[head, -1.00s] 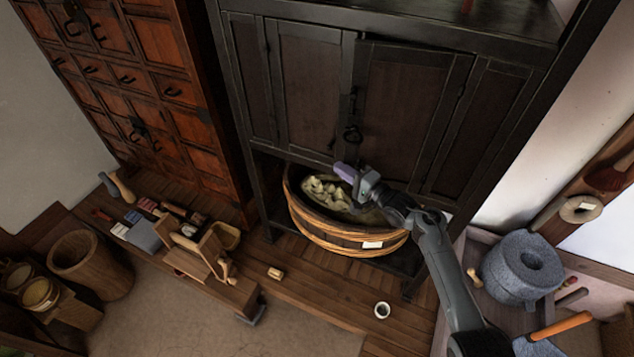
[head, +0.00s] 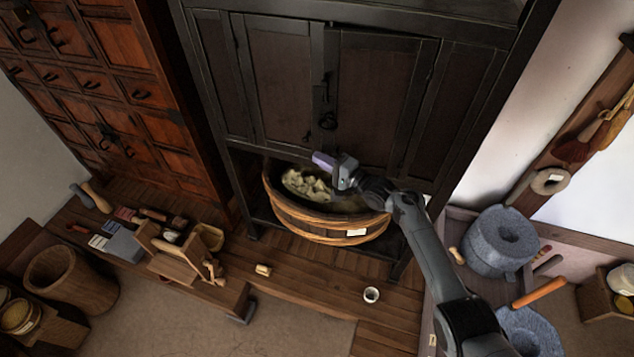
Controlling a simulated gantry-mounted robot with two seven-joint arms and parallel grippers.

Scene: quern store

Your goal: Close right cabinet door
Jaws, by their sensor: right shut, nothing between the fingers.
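The dark wooden cabinet (head: 217,70) stands at the upper middle of the head view. Its right door (head: 380,95) is a dark panel beside the left door (head: 280,75), with black metal fittings (head: 327,120) where they meet. The right door lies nearly flush with the front; I cannot tell if a small gap is left at its free edge. My right gripper (head: 322,161) is shut and empty, just below the doors' lower edge and above the tub. I cannot tell whether it touches the door. My left gripper is out of view.
A wooden tub (head: 300,222) with pale lumps sits under the doors, close to my right gripper. A small cup (head: 371,294) and a wooden block (head: 263,270) lie on the floorboards. Stone querns (head: 500,240) stand at the right. A reddish drawer chest (head: 150,90) stands left.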

